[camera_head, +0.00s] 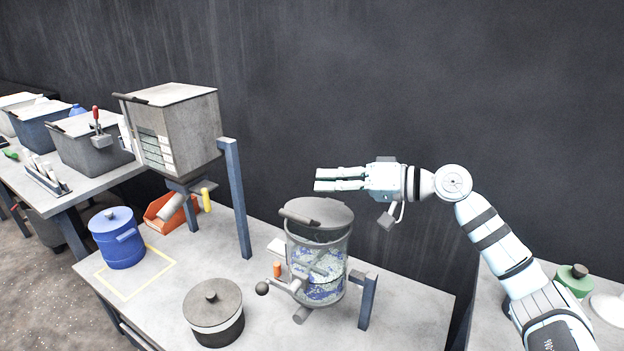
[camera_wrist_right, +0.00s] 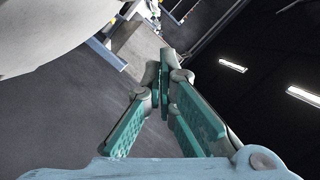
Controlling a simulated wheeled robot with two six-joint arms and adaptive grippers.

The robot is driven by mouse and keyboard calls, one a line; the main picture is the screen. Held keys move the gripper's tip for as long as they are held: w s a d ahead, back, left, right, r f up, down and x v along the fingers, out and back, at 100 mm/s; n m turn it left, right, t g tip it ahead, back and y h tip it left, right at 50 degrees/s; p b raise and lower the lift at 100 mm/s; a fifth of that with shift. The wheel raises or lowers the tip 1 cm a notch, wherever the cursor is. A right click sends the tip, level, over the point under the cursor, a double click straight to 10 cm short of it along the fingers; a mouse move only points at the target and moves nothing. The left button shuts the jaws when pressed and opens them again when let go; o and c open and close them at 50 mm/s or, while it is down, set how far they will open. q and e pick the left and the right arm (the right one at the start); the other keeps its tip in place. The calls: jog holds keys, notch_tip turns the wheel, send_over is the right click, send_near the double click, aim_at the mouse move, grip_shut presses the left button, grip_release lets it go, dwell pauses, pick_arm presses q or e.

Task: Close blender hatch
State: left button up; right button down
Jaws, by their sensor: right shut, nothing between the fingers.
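The blender (camera_head: 318,265) is a see-through drum with blue and white granules inside, mounted on a metal stand on the table. Its dark round hatch (camera_head: 322,212) sits at the top, tilted up at the back, with a dark handle at its left edge; whether it touches the rim all round I cannot tell. My right gripper (camera_head: 318,180) is above the hatch, pointing left, apart from it. Its fingers are together and empty; they also show in the right wrist view (camera_wrist_right: 165,65). My left gripper is not in view.
A blue lidded pot (camera_head: 117,238) stands inside a yellow square at left. A dark-lidded pot (camera_head: 213,312) stands at the front. A grey hopper box (camera_head: 180,132) on a post (camera_head: 236,200) rises at left. An orange bin (camera_head: 165,212) is below it. A dark wall is behind.

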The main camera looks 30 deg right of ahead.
aim_at(316, 224)
jog(key=shift+x, duration=1)
jog(key=shift+s+a+f, duration=0.3)
jog(key=shift+a+f, duration=0.2)
jog(key=shift+f, duration=0.05)
jog(key=shift+s+a+f, duration=0.3)
jog(key=shift+a+f, duration=0.15)
jog(key=shift+f, duration=0.1)
jog(key=shift+s+a+f, duration=0.25)
jog(key=shift+a+f, duration=0.05)
jog(key=shift+f, duration=0.05)
jog(key=shift+f, duration=0.1)
jog(key=f, duration=0.1)
jog(key=a+f+n+b, duration=0.1)
jog(key=s+f+n+b, duration=0.1)
jog(key=shift+a+f+h, duration=0.2)
jog(key=shift+h, duration=0.1)
jog(key=shift+a+f, duration=0.15)
jog(key=shift+f, duration=0.2)
